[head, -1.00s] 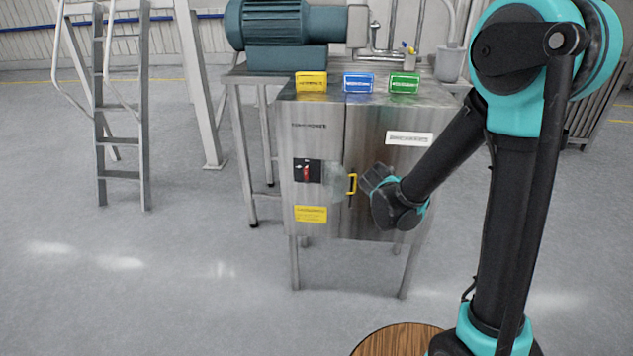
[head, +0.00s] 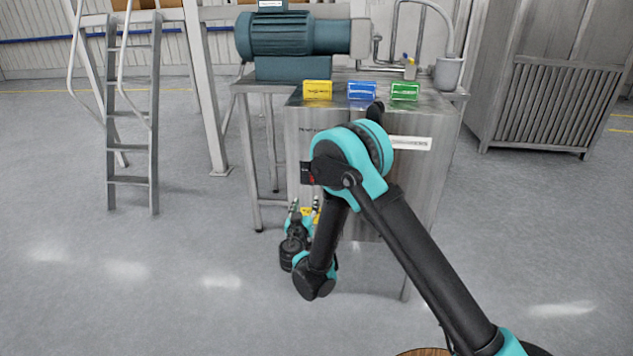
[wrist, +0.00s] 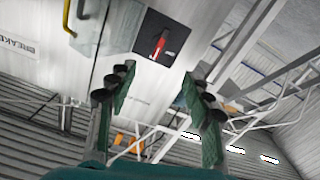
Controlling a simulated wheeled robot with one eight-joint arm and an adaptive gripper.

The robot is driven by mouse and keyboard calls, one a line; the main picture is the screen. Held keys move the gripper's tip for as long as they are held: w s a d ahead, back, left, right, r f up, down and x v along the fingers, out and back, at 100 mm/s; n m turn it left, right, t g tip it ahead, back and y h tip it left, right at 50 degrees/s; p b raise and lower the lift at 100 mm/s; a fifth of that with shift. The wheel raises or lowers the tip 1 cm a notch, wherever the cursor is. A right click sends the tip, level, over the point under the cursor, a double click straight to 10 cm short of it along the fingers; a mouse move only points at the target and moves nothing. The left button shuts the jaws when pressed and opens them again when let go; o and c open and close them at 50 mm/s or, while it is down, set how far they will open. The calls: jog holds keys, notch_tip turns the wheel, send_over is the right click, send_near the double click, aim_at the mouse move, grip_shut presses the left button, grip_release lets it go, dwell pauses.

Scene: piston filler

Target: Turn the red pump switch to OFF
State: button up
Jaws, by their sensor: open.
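The red pump switch (wrist: 160,44) sits on a black square plate (wrist: 148,33) on the steel cabinet front. In the wrist view it lies beyond and between my open fingers, apart from them. In the head view only a sliver of the switch (head: 311,180) and its plate shows, as my arm covers the rest. My gripper (head: 304,205) is low in front of the cabinet, pointing up, with its fingers spread; it also shows in the wrist view (wrist: 160,105), empty. The switch's lettering is too small to read.
The steel cabinet (head: 430,190) bears yellow, blue (head: 361,91) and green boxes on top. A yellow handle (wrist: 68,15) and a clear cover stand near the switch plate. A ladder (head: 130,120) is at left. Open floor lies in front.

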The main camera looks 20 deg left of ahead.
jog(key=x, duration=1.7)
jog(key=shift+w+a+f, duration=0.1)
jog(key=shift+a, duration=0.05)
jog(key=c, duration=1.2)
jog(key=shift+o, duration=0.2)
jog(key=shift+n, duration=9)
